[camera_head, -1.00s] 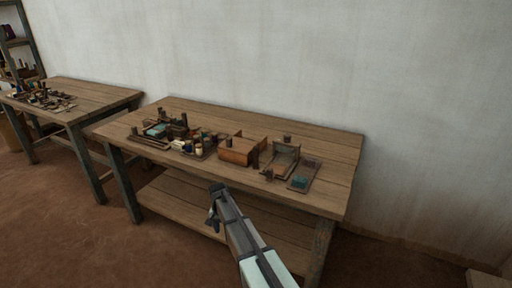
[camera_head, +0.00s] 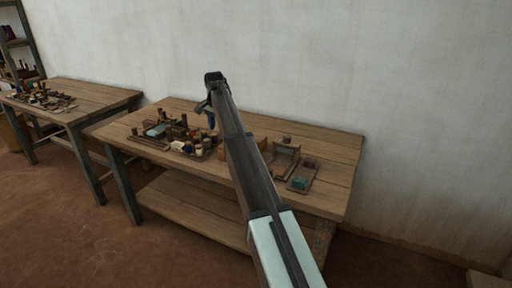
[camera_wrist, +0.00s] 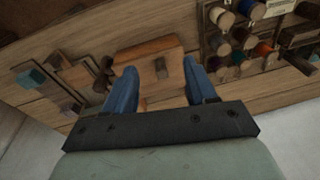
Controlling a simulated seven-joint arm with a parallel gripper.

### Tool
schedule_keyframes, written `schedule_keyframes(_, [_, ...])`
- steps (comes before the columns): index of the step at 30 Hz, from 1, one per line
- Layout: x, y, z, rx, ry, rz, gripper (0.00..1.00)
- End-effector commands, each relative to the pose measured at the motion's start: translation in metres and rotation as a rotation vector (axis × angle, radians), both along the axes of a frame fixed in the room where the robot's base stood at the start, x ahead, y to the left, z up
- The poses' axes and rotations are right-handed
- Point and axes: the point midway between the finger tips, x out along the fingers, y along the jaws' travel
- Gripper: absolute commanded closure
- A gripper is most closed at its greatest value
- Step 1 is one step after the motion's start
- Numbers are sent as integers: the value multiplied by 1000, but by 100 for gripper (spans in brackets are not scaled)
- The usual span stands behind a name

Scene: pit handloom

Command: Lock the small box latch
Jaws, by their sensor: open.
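The small wooden box (camera_wrist: 150,52) is orange-brown and sits on the workbench. In the wrist view a small dark piece (camera_wrist: 160,68), which looks like the latch, lies on it; whether it is locked I cannot tell. In the wrist view the fingers frame the box and the dark piece. In the head view my gripper (camera_head: 206,113) hangs above the bench.
A rack of thread spools (camera_wrist: 235,42) stands beside the box. A tray with a teal block (camera_wrist: 32,78) and a wooden frame (camera_head: 283,158) are on its other side. The bench's right end (camera_head: 335,165) is clear.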

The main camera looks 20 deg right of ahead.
Motion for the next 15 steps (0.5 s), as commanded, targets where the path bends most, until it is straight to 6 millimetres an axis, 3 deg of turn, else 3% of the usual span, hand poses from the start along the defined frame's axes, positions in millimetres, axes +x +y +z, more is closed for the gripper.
schedule_keyframes(1, [-3,-28,12,-1,19,0,44])
schedule_keyframes(6, [-26,-99,30,6,92,38,44])
schedule_keyframes(10, [-40,-133,36,13,132,65,44])
schedule_keyframes(15, [-49,-151,38,20,154,82,44])
